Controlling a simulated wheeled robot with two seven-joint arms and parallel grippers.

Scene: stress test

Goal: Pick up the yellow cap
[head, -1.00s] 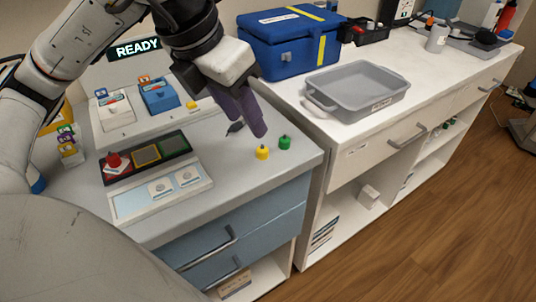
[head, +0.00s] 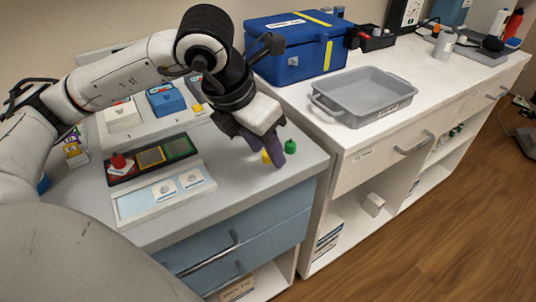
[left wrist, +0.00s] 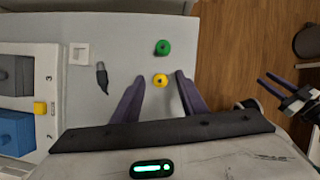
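A small yellow cap (head: 266,157) stands on the grey counter near its right edge, partly hidden by my left gripper in the head view. In the left wrist view the yellow cap (left wrist: 160,80) shows whole, between the fingertips and touching neither. My left gripper (left wrist: 160,77) is open and empty, its purple fingers pointing down around the cap. A green cap (head: 290,146) stands close by, outside the fingers; it also shows in the left wrist view (left wrist: 162,47). My right gripper (left wrist: 262,82) shows at the right of the left wrist view, fingers apart and empty.
Another small yellow piece (left wrist: 40,108) sits on the white fixture at left. A dark pointed object (left wrist: 102,77) lies on the counter. A grey tray (head: 362,97) and blue case (head: 290,50) stand on the white counter.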

